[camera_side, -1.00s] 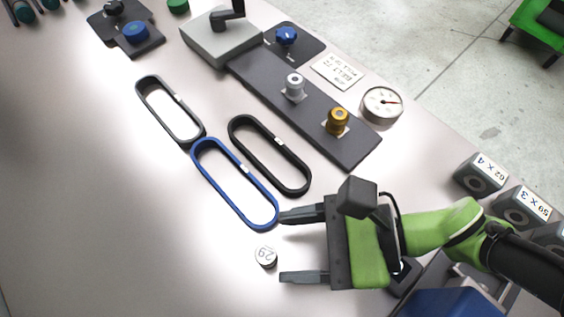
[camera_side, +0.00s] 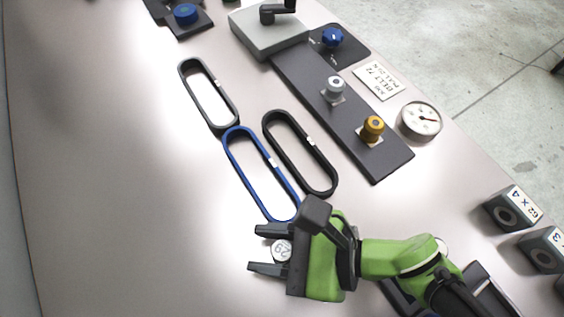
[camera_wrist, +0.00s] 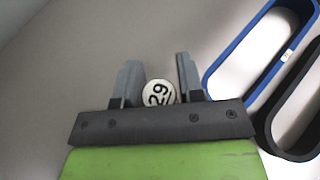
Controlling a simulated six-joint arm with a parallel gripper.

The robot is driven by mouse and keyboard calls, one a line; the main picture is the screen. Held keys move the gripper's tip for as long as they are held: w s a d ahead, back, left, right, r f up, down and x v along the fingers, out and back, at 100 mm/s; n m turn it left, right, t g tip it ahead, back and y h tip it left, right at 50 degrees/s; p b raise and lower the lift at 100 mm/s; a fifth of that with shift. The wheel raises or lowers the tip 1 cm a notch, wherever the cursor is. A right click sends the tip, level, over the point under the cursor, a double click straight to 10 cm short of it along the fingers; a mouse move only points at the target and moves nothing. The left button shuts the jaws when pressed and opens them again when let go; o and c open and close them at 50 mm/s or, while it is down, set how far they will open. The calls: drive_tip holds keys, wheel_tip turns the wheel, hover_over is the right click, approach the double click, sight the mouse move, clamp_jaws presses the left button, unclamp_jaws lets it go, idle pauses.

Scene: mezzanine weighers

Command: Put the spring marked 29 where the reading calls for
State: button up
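The spring marked 29 (camera_side: 282,251) is a small round piece with a white top, standing on the pale table. It also shows in the wrist view (camera_wrist: 158,93). My gripper (camera_side: 258,249) is open, with one finger on each side of the spring. In the wrist view my gripper (camera_wrist: 156,75) shows a gap between the spring and at least the left finger. The dial gauge (camera_side: 421,121) at the right has a white face and a needle; its reading is too small to tell. A card (camera_side: 379,81) beside it reads "BELT 72" and a smaller line.
Blue (camera_side: 254,170), black (camera_side: 300,152) and grey (camera_side: 208,93) belt loops lie above the gripper. A dark plate (camera_side: 355,143) carries silver (camera_side: 335,88) and brass (camera_side: 372,127) posts. Marked dark blocks (camera_side: 512,208) stand at the right. The table's left side is clear.

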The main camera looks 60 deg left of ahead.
clamp_jaws()
drive_tip(key=shift+r, duration=0.1)
wheel_tip(320, 180, up, 10)
drive_tip(key=w+d+r+m+t+y, duration=0.2)
drive_tip(key=w+d+m+t, duration=0.2)
drive_tip(key=w+d, duration=0.75)
drive_tip(key=w+d+r+m+t+y, duration=0.2)
drive_tip(key=w+d+m+t, duration=0.2)
drive_tip(key=w+d, duration=0.75)
drive_tip(key=w+d+r+m+t+h, duration=0.1)
drive_tip(key=d+m+t, duration=0.3)
drive_tip(key=d, duration=0.8)
drive_tip(key=w+d+r+m+t+h, duration=0.1)
drive_tip(key=d+r+m+t, duration=0.2)
drive_tip(key=d, duration=1)
drive_tip(key=m+t, duration=0.1)
drive_tip(key=t, duration=0.2)
drive_tip(key=shift+w+r+m, duration=0.15)
drive_tip(key=shift+w+m, duration=0.1)
drive_tip(key=shift+m, duration=0.15)
drive_tip(key=shift+d, duration=0.1)
